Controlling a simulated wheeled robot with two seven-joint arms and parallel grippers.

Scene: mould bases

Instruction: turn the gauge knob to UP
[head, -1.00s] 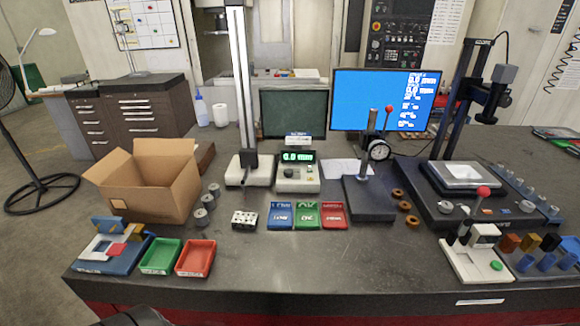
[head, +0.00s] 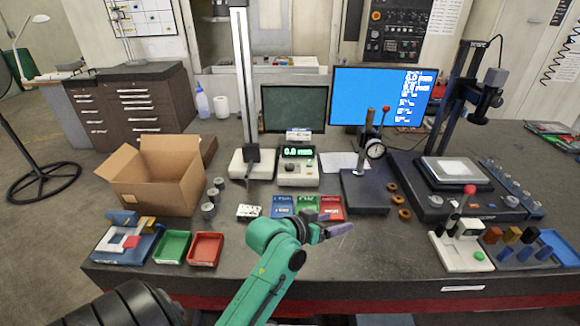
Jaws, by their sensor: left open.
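The gauge's control box (head: 297,172) stands at the back middle of the bench, beside the tall column of the height gauge (head: 244,90). It has a green lit display (head: 297,152) and a small dark knob (head: 288,167) on its front. The knob's setting and labels are too small to read. My left gripper (head: 340,230) is open and empty, above the bench's front middle. It is nearer to me than the control box and to its right, clear of it. My right gripper is not in view.
Blue, green and red trays (head: 307,206) lie between the control box and my left arm. A dial gauge stand (head: 364,185) is right of the box. A cardboard box (head: 152,185) stands at the left. The bench's front right-middle is clear.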

